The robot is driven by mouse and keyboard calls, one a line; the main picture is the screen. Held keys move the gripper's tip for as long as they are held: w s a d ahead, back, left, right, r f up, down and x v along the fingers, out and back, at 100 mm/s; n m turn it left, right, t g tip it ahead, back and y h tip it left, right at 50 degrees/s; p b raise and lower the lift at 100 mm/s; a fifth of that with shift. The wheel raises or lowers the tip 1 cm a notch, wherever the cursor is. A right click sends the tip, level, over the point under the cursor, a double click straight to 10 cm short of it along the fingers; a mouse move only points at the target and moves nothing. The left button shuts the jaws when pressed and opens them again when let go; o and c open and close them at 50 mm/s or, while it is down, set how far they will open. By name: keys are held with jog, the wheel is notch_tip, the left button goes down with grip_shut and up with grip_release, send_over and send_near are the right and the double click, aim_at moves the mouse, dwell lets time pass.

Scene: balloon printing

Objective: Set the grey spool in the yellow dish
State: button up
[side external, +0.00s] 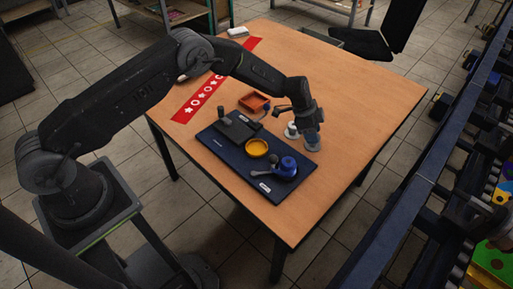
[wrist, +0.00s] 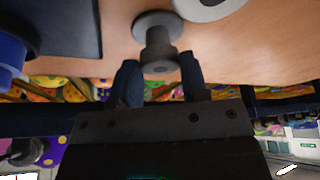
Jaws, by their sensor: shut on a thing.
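The grey spool (wrist: 158,28) sits between the two fingers of my gripper (wrist: 160,72) in the wrist view, with its wide flange outermost. My gripper is shut on it. In the side view my gripper (side external: 306,118) is at the right of the dark blue board, with the grey spool (side external: 312,143) at its end, low over the wooden table. I cannot tell whether the spool touches the table. The yellow dish (side external: 256,148) lies on the board to the left of my gripper and looks empty.
A white spool (side external: 291,131) stands just left of my gripper. The dark blue board (side external: 226,153) also bears a blue round object (side external: 286,166) and a dark block (side external: 236,129). An orange tray (side external: 254,102) lies behind. The table's right side is clear.

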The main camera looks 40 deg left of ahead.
jog(key=shift+r, duration=0.65)
jog(key=shift+r, duration=3.05)
jog(key=shift+a, duration=0.1)
jog(key=s+a+r+m+g, duration=0.15)
jog(key=s+a+m, duration=0.45)
jog(key=s+a, duration=0.65)
jog(key=shift+g+h, duration=0.3)
jog(key=shift+g, duration=0.15)
jog(key=shift+s+d+f, duration=0.25)
jog(key=shift+s+f, duration=0.05)
jog(key=shift+f, duration=0.55)
jog(key=shift+s+d+f, duration=0.2)
jog(key=shift+s+f, duration=0.1)
jog(key=shift+f, duration=0.5)
jog(key=shift+s+d+f, duration=0.25)
jog(key=shift+s+f, duration=0.05)
jog(key=shift+f, duration=0.55)
jog(key=shift+f, duration=1.05)
jog(key=o, duration=0.9)
jog(key=shift+c, duration=0.2)
jog(key=shift+r, duration=0.1)
